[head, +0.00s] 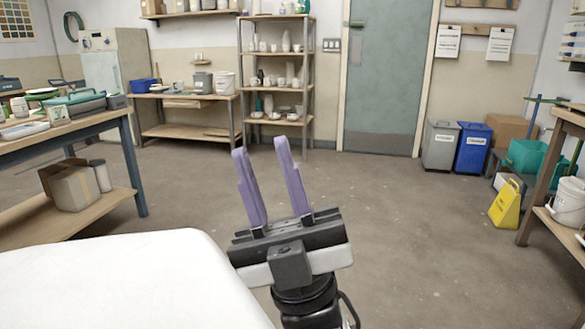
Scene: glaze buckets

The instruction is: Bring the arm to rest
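My gripper (262,150) is in the lower middle of the head view, with its two purple fingers pointing up and away from me. The fingers stand apart with a gap between them, and I see nothing held in the gap. The gripper is in the air, with the floor behind it and nothing touching its fingers.
A wooden table (133,165) with boxes and tools stands at the left. Across the room are a workbench (190,133), a shelf rack (243,92) with pottery and a door (385,80). Grey and blue bins and a yellow floor sign (507,204) are at right. The middle floor is clear.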

